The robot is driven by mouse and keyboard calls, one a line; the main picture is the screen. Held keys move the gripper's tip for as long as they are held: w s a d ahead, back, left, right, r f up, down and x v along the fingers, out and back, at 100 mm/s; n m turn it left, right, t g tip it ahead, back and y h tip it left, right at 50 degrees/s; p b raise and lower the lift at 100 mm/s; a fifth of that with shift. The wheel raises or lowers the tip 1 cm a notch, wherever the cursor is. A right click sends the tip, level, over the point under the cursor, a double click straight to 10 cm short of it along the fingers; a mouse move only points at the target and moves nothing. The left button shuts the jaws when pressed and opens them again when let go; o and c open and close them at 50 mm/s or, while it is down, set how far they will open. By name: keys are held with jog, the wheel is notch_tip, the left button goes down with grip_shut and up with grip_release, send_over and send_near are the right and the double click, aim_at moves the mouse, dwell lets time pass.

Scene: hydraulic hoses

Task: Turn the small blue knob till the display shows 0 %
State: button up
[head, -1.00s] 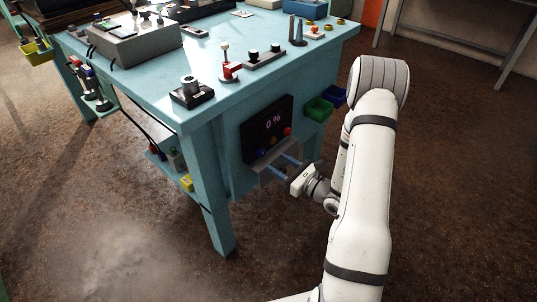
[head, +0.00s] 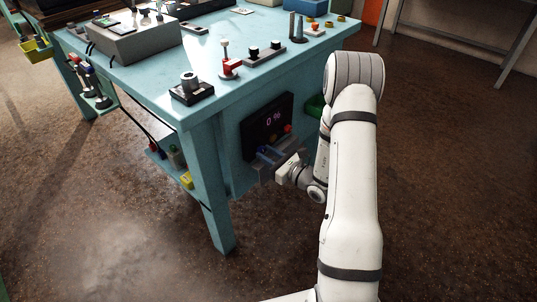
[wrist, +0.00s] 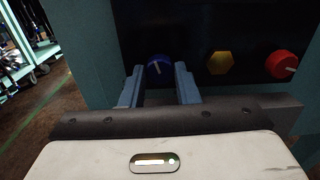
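The dark panel with the display (head: 272,118) is on the side of the blue-green bench, and the display reads 0 %. In the wrist view, the small blue knob (wrist: 159,66) has a white pointer line, tilted slightly from upright. My gripper (wrist: 159,74) is open, with one blue-grey finger at each side of the knob in the picture. I cannot tell whether the fingertips reach past its face or touch it. In the head view my gripper (head: 268,156) is at the panel's lower edge and hides the blue knob there.
A yellow hexagonal knob (wrist: 220,63) and a red knob (wrist: 282,66) sit to the right of the blue knob. A green bin (head: 315,106) hangs on the bench to the right, partly behind my arm.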

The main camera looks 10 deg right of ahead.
jog(key=c, duration=0.4)
jog(key=shift+c, duration=0.2)
jog(key=o, duration=1)
jog(key=v, duration=0.7)
jog(key=shift+s+d, duration=0.25)
jog(key=shift+d, duration=0.05)
jog(key=shift+p, duration=0.3)
